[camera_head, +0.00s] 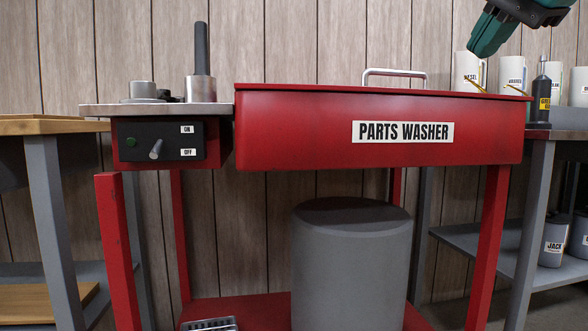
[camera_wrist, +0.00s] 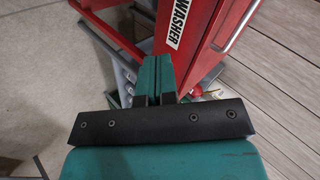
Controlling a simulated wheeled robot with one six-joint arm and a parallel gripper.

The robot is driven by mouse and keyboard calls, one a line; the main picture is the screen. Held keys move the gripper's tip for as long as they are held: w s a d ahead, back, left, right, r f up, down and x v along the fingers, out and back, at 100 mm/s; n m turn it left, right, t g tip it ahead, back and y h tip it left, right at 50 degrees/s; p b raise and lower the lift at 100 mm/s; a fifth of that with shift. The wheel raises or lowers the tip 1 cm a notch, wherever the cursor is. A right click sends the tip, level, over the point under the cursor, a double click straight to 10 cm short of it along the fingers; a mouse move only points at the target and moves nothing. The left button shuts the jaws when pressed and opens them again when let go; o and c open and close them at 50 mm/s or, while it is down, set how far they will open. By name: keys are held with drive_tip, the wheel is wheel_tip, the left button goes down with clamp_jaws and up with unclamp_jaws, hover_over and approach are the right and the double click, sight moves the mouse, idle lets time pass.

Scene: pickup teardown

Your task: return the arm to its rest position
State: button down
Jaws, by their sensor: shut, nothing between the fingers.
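My gripper (camera_wrist: 155,66) shows in the wrist view with its teal and black fingers close together and nothing held. The black cross plate behind the fingers lies across the lower middle of that view. In the head view, a teal and black part of my arm reaches in from the top right corner, above the right end of the red parts washer (camera_head: 310,140). The parts washer also shows beyond the fingers in the wrist view (camera_wrist: 205,45). The rest of my arm is out of the head view.
The washer's lid is down, with a metal handle (camera_head: 394,72) on top. A switch box (camera_head: 158,140) hangs at its left. A grey drum (camera_head: 350,265) stands underneath. White labelled containers (camera_head: 468,75) and a dark bottle (camera_head: 541,95) stand on the right bench, near the arm.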

drive_tip(key=s+a+f+n+g+p, duration=0.1)
drive_tip(key=a+f+n+g+p, duration=0.1)
drive_tip(key=f+n+p, duration=0.35)
drive_tip(key=s+a+f+n+g+p, duration=0.1)
drive_tip(key=a+f+n+g+p, duration=0.15)
drive_tip(key=f+n, duration=0.55)
drive_tip(key=s+a+f+n+g+y+p, duration=0.35)
drive_tip(key=s+f+n+g+p, duration=0.2)
drive_tip(key=s+f, duration=0.75)
wheel_tip(320, 180, up, 40)
drive_tip(key=s+p, duration=0.1)
drive_tip(key=p, duration=3.5)
drive_tip(key=shift+s+a+f+n+t, duration=0.15)
drive_tip(key=shift+a+n+t, duration=0.15)
drive_tip(key=shift+t, duration=0.1)
drive_tip(key=shift+h, duration=0.25)
